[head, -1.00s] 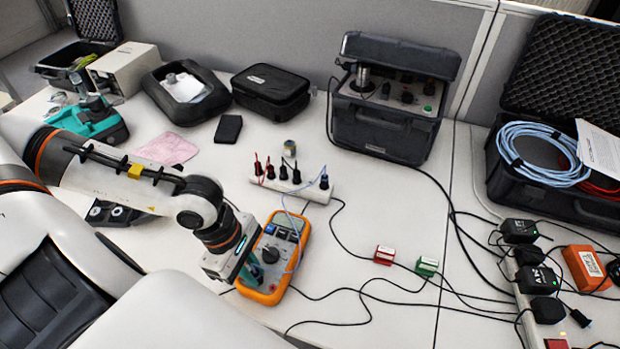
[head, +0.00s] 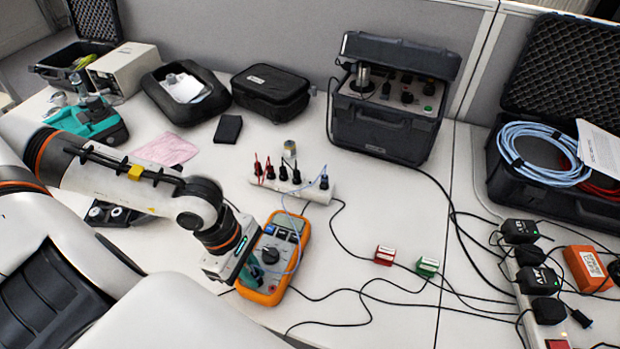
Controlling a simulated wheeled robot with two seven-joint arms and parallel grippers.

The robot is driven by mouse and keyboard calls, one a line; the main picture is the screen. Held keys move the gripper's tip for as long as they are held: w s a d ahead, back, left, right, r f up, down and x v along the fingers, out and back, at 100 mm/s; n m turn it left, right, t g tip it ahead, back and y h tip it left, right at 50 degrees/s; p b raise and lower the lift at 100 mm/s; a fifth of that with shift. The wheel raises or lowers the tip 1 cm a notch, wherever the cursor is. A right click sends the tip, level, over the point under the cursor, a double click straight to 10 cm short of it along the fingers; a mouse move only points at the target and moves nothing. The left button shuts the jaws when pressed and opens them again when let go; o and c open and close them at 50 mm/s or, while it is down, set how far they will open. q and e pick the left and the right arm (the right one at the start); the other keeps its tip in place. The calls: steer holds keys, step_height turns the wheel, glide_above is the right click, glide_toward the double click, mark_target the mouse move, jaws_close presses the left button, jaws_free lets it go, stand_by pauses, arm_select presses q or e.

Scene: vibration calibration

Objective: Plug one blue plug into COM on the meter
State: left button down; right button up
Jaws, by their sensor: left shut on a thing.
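The orange meter (head: 263,297) lies on the table with its screen and dial facing up. My left gripper (head: 252,272) is over the lower left part of the meter, at its jack end. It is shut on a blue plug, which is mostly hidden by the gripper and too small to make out. A thin light-blue lead (head: 302,243) loops over the meter and runs up to the white power strip (head: 318,191). The COM socket is hidden or too small to read. My right gripper is not in view.
Several black plugs stand in the power strip behind the meter. A red block (head: 384,255) and a green block (head: 427,266) lie to the right among black cables. A black calibrator case (head: 382,130) stands behind.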

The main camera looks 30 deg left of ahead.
mark_target(252, 273)
arm_select(q)
steer(key=shift+f, duration=0.15)
steer(key=c, duration=1.3)
jaws_free()
steer(key=shift+p+v, duration=2)
steer(key=shift+v, duration=0.55)
